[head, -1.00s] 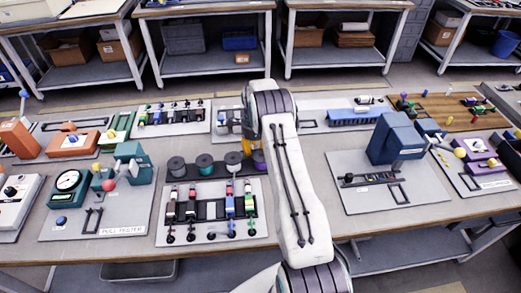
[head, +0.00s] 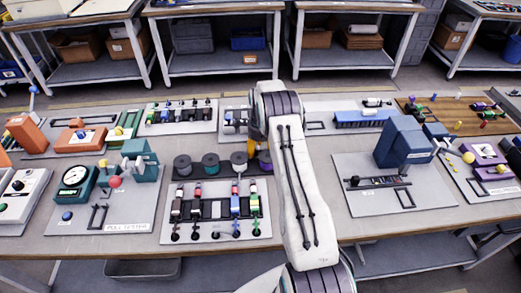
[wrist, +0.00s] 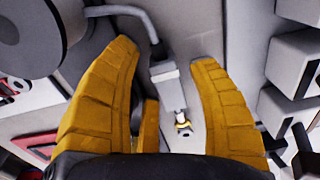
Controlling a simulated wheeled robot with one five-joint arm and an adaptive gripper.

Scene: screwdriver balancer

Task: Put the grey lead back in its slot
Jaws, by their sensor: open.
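The grey lead (wrist: 164,75) shows in the wrist view as a grey block with a bent grey cable and a small metal tip with a yellow ring. It lies between the yellow fingers of my gripper (wrist: 168,65), which are apart, with gaps beside the block. In the head view my yellow gripper (head: 240,124) is mostly hidden behind my arm, and I cannot make out the grey lead there. The lead rack (head: 217,209) holds several coloured leads in its slots, with a gap between the left and right pairs.
Spools (head: 210,162) stand behind the rack; one (wrist: 25,35) is close to my gripper in the wrist view. Grey blocks (wrist: 296,65) stand at the right. The pull tester (head: 77,178) is left of the rack, a blue machine (head: 403,143) right.

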